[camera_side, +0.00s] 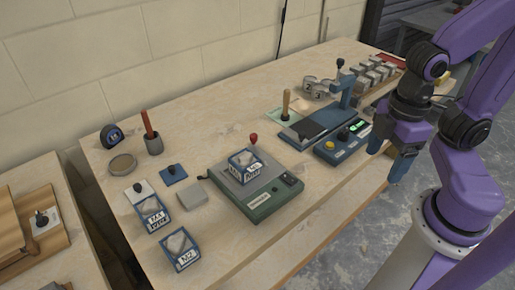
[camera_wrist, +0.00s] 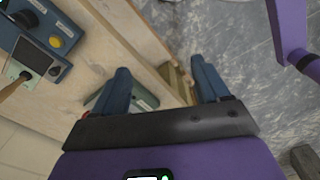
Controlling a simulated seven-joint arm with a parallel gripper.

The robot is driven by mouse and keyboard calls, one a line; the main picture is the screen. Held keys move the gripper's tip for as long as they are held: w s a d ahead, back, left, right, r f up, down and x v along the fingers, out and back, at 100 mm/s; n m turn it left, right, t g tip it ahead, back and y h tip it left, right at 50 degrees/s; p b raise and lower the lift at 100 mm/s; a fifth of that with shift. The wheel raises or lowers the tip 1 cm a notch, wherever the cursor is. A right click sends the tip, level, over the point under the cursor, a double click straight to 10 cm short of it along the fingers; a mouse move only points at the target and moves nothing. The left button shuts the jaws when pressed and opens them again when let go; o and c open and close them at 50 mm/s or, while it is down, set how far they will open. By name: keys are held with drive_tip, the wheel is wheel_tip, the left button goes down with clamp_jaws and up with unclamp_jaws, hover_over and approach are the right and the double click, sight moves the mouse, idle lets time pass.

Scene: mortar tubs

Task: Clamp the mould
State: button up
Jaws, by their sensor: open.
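A small blue-edged mould (camera_side: 245,166) with a white label and grey contents sits on the grey plate of a green machine (camera_side: 262,205) near the table's middle. A red-knobbed lever (camera_side: 253,139) stands at the plate's back edge. I cannot tell whether a clamp touches the mould. My gripper (camera_side: 388,162) is open and empty, in the air by the table's right front edge, well to the right of the mould. In the wrist view my gripper (camera_wrist: 163,84) shows two blue fingers spread apart with nothing between them. The mould is not seen there.
Two similar labelled tubs (camera_side: 181,250) (camera_side: 152,215) stand at the front left. A blue press (camera_side: 325,120) with a control box (camera_side: 343,143) stands between the green machine and my gripper; the box also shows in the wrist view (camera_wrist: 38,45). Several grey blocks (camera_side: 372,76) sit at the back right.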

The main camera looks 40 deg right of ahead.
drive_tip(key=shift+w+a, duration=0.2)
drive_tip(key=shift+w, duration=0.05)
drive_tip(key=c, duration=0.5)
drive_tip(key=shift+w+a+r+m, duration=0.2)
drive_tip(key=shift+w+a+m, duration=0.25)
drive_tip(key=shift+w+m, duration=0.15)
drive_tip(key=shift+w+a+r+m, duration=0.15)
drive_tip(key=shift+w+a+m, duration=0.35)
drive_tip(key=shift+w, duration=0.1)
clamp_jaws()
drive_tip(key=w+a+m+h, duration=0.1)
drive_tip(key=w+a+m, duration=0.3)
drive_tip(key=w+m, duration=0.6)
drive_tip(key=w+a+f+m+h, duration=0.1)
drive_tip(key=w+a+m, duration=0.4)
drive_tip(key=w+m, duration=0.5)
drive_tip(key=w+a+f+m+h, duration=0.1)
drive_tip(key=w+a+m, duration=0.3)
drive_tip(key=w+m, duration=0.6)
drive_tip(key=shift+w+a+g+h, duration=0.4)
drive_tip(key=shift+w+h, duration=0.4)
drive_tip(key=shift+w, duration=0.8)
drive_tip(key=shift+f, duration=0.15)
